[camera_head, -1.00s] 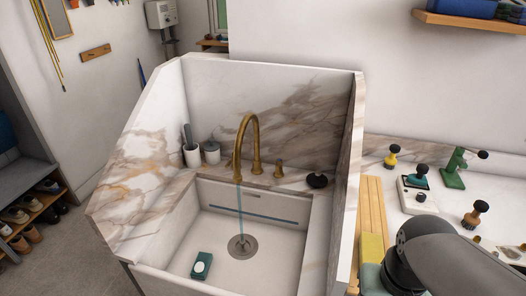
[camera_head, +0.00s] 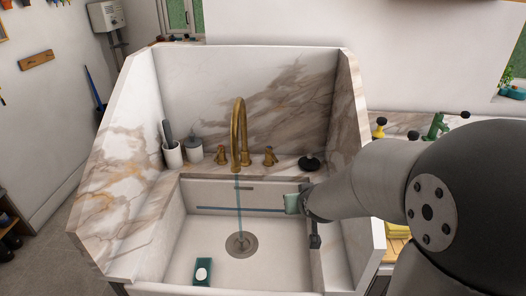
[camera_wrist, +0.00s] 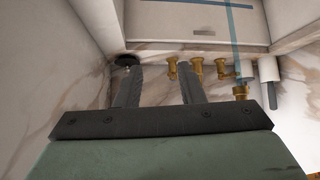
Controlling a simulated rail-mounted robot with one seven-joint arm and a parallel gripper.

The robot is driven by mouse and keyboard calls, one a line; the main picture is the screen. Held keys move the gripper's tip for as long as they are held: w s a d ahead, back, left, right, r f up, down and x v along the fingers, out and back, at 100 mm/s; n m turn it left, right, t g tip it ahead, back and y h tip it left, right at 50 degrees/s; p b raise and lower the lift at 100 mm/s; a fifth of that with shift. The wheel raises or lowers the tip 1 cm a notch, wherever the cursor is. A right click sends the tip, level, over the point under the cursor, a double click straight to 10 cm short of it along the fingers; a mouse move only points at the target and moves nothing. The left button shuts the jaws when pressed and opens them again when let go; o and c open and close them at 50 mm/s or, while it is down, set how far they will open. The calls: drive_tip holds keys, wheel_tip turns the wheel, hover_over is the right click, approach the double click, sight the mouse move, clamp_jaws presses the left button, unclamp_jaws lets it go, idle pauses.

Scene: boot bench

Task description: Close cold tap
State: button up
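The brass tap (camera_head: 239,130) stands at the back of the marble sink, and a thin blue stream (camera_head: 239,205) falls from its spout. A brass handle stands on each side: left handle (camera_head: 221,155) and right handle (camera_head: 269,157). I see no mark telling which is cold. My gripper (camera_wrist: 158,85) is open, its two dark fingers apart with nothing between them. In the head view it is over the basin's right side, in front of and below the right handle, apart from it; its fingers are hard to make out there. The brass fittings (camera_wrist: 196,68) show beyond the fingers in the wrist view.
A black round knob-like object (camera_head: 309,163) sits on the ledge right of the tap. A white cup (camera_head: 173,153) and a grey-lidded jar (camera_head: 194,149) stand left. A teal soap dish (camera_head: 202,271) lies in the basin. The marble side wall (camera_head: 349,115) rises right.

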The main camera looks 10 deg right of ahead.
drive_tip(key=w+f+t+y+b, duration=0.2)
drive_tip(key=w+f+t+b, duration=0.6)
drive_tip(key=w, duration=0.4)
drive_tip(key=m+p, duration=0.1)
drive_tip(key=p, duration=0.2)
approach(276, 159)
drive_tip(key=shift+t, duration=0.4)
drive_tip(key=w, duration=0.3)
drive_tip(key=w+f, duration=0.1)
drive_tip(key=w, duration=0.2)
drive_tip(key=w+a, duration=0.1)
drive_tip(key=w, duration=0.2)
drive_tip(key=shift+w+f, duration=0.35)
clamp_jaws()
drive_tip(key=shift+d, duration=0.1)
